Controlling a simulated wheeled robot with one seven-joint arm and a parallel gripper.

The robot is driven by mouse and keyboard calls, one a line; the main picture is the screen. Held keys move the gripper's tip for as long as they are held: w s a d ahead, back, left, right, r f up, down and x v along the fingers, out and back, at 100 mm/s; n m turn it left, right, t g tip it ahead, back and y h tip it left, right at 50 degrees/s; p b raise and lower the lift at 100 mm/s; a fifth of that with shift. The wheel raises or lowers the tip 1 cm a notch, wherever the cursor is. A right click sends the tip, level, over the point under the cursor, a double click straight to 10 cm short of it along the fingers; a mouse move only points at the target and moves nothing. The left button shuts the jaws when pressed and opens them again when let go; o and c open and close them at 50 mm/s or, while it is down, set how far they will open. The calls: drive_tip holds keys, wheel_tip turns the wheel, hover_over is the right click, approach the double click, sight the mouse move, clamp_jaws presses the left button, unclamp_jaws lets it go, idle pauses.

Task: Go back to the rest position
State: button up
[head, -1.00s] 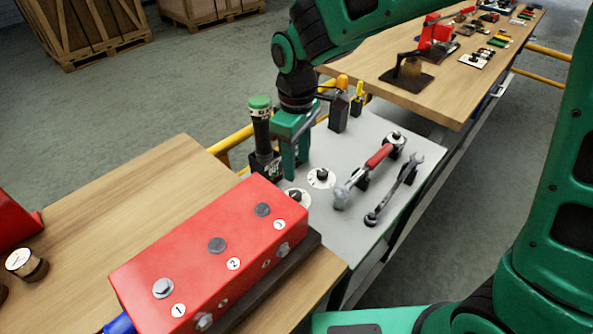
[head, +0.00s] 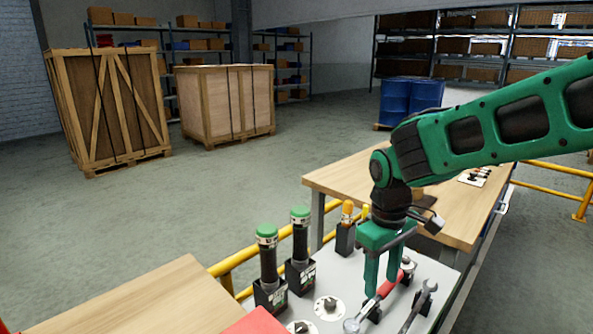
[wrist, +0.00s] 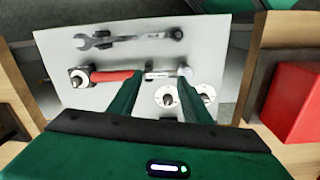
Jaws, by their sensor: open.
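My gripper (head: 383,280) is open and empty, pointing down above the light grey tool board in the head view. A red-handled tool (head: 388,287) lies on the board partly behind the fingers. A wrench (head: 418,306) lies to its right. Both also show in the wrist view, the red handle (wrist: 112,76) and the wrench (wrist: 130,38).
Two black tools with green caps (head: 267,262) (head: 300,245) stand upright in holders left of my gripper. Round white dials (head: 328,308) sit at the board's front. A red block (head: 262,322) is at the bottom edge. Wooden crates (head: 225,102) stand behind, with open floor between.

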drive_tip(key=s+d+r+m, duration=0.1)
drive_tip(key=s+d+m, duration=0.25)
drive_tip(key=d, duration=0.45)
drive_tip(key=s+d+r+m, duration=0.1)
drive_tip(key=s+d+m, duration=0.2)
drive_tip(key=s+d, duration=0.3)
drive_tip(key=s+d+f+m, duration=0.1)
drive_tip(key=s+d+m, duration=0.5)
drive_tip(key=s, duration=0.6)
drive_tip(key=d, duration=0.2)
drive_tip(key=shift+d+y, duration=0.35)
drive_tip(key=shift+y, duration=0.05)
drive_tip(key=shift+w+f+m, duration=0.1)
drive_tip(key=shift+m, duration=0.15)
drive_tip(key=shift+w+f, duration=0.25)
drive_tip(key=shift+w, duration=0.35)
